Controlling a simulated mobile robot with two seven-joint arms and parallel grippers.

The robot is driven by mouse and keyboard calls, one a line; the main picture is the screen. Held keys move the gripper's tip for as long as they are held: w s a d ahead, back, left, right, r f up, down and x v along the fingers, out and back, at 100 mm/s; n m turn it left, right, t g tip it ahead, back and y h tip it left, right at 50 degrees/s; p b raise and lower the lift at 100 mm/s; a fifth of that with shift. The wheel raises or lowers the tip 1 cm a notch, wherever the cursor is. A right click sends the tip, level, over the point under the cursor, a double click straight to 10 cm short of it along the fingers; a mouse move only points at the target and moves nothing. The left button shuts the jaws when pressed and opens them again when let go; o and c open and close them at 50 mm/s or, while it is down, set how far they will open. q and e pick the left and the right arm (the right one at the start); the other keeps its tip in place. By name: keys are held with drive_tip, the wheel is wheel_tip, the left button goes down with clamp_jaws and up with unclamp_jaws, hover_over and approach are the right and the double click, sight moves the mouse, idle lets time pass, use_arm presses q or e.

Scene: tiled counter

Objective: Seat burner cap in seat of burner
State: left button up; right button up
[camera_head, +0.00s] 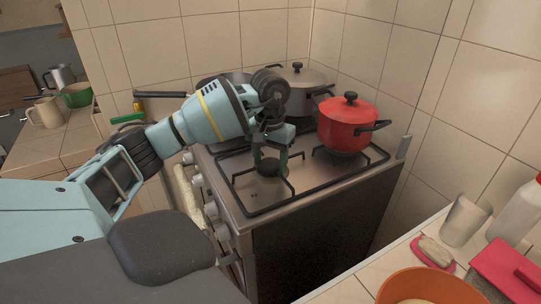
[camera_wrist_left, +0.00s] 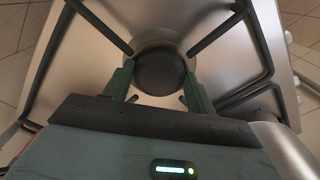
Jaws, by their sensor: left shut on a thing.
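My left gripper (camera_head: 271,163) points down over the front burner of the stove. Its two green fingers, also in the left wrist view (camera_wrist_left: 158,84), are shut on the burner cap (camera_wrist_left: 160,72), a dark round disc. The cap shows as a dark disc in the head view (camera_head: 270,169), low over the burner. The pale ring of the burner (camera_wrist_left: 153,37) shows around the cap's far side in the left wrist view. The cap hides the seat, and I cannot tell whether it touches it. My right gripper is out of view.
Black pan-support bars (camera_wrist_left: 214,27) surround the burner closely. A red lidded pot (camera_head: 346,126) stands behind to the right, and a grey pot (camera_head: 303,92) stands at the back. A frying pan's handle (camera_head: 160,94) sticks out left behind my arm. The tiled counter at front right holds an orange bowl (camera_head: 430,285).

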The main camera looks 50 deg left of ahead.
sight(270, 164)
use_arm(q)
drive_tip(key=shift+f, duration=0.15)
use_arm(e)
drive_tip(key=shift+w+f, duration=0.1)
use_arm(q)
drive_tip(key=o, duration=1.1)
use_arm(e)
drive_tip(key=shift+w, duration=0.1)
use_arm(q)
drive_tip(key=shift+r, duration=0.35)
wheel_tip(270, 164, up, 6)
drive_tip(key=shift+f, duration=0.1)
wheel_tip(270, 164, up, 7)
drive_tip(key=shift+f+p, duration=0.1)
drive_tip(key=shift+p, duration=0.9)
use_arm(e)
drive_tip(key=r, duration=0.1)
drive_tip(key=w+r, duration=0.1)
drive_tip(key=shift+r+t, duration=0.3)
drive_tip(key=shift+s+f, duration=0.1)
